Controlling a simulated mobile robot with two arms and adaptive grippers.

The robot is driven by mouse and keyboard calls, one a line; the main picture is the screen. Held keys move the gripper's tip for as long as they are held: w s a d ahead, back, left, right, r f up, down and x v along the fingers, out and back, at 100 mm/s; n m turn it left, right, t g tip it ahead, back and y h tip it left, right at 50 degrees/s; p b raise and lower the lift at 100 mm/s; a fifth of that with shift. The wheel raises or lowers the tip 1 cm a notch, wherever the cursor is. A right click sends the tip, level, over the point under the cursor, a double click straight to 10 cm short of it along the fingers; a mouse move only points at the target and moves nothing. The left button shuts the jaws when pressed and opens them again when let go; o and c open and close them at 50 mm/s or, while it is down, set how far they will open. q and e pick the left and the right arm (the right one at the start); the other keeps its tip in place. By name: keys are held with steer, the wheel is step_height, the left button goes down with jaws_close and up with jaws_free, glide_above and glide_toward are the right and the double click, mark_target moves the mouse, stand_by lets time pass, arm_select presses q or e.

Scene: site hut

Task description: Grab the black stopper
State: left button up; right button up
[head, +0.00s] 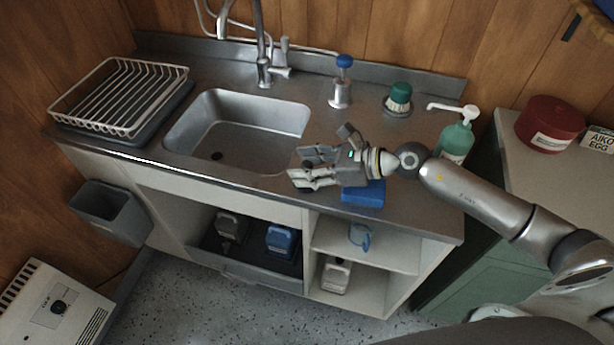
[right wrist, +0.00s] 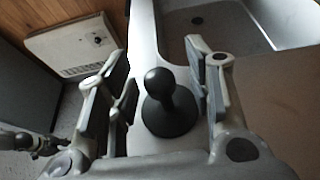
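The black stopper (right wrist: 168,112), a round knob on a wider base, stands upright on the counter in the right wrist view. My right gripper (right wrist: 160,75) is open, with its fingers on either side of the stopper and a visible gap on both sides. In the head view my right gripper (head: 305,168) is over the counter at the front right corner of the sink, and I cannot make out the stopper there. A grey jointed part at the lower left of the right wrist view (right wrist: 35,143) looks like my left gripper; its fingers are unclear.
The sink (head: 240,130) lies left of my right gripper. A blue sponge (head: 363,193) is just below my right wrist. A blue-topped dispenser (head: 341,85), a green-topped brush (head: 398,98) and a green pump bottle (head: 457,138) stand behind and to the right. A dish rack (head: 120,95) is at left.

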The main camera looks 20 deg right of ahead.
jaws_close()
